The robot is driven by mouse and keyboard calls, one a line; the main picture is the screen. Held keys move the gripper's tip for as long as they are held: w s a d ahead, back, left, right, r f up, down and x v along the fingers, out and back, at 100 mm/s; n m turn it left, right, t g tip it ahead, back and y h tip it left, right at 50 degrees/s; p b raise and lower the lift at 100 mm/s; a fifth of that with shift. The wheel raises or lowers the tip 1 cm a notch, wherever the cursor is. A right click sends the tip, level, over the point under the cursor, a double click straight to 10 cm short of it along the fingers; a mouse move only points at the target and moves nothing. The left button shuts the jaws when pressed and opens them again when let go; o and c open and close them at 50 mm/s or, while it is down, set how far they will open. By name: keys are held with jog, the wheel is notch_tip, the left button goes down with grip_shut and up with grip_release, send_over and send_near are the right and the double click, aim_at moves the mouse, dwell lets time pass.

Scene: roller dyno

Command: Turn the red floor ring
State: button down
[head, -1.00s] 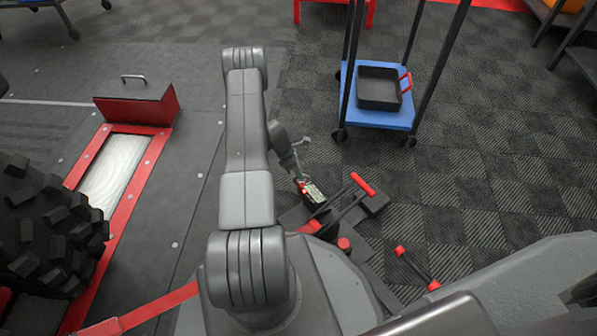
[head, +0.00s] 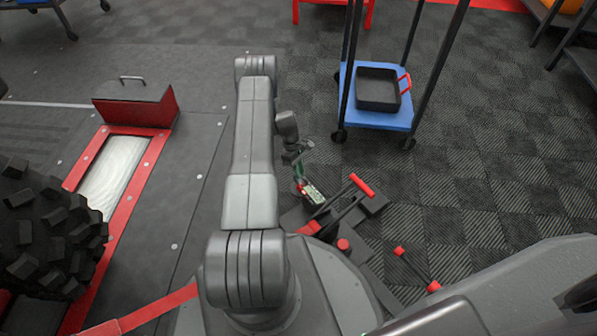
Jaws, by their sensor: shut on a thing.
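My gripper (head: 300,180) points down at the floor to the right of my arm, near the middle of the head view. It is shut on a small red part, which I take to be the red floor ring (head: 299,187). Only a bit of red shows at the fingertips; the rest of the ring is hidden by the gripper and the gear around it, so how far it is turned cannot be seen. A pale green and dark block (head: 313,193) shows right beside the fingertips.
A dark floor jack with a red-gripped handle (head: 362,186) lies close right of my gripper. A blue cart (head: 375,115) holding a black tray (head: 378,89) stands behind. A red-framed roller (head: 115,173) and big tyre (head: 45,230) are left.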

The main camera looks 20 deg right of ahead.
jog(key=shift+d+m+y, duration=0.15)
jog(key=shift+m+y, duration=0.65)
jog(key=shift+m, duration=1.1)
jog(key=c, duration=1.4)
grip_release()
jog(key=p+v, duration=0.4)
jog(key=v, duration=1)
jog(key=shift+s+d+f, duration=0.1)
jog(key=shift+d+f, duration=0.05)
jog(key=shift+f, duration=0.05)
jog(key=b+x, duration=0.4)
jog(key=x, duration=0.9)
jog(key=shift+s+f, duration=0.1)
jog(key=shift+f, duration=0.15)
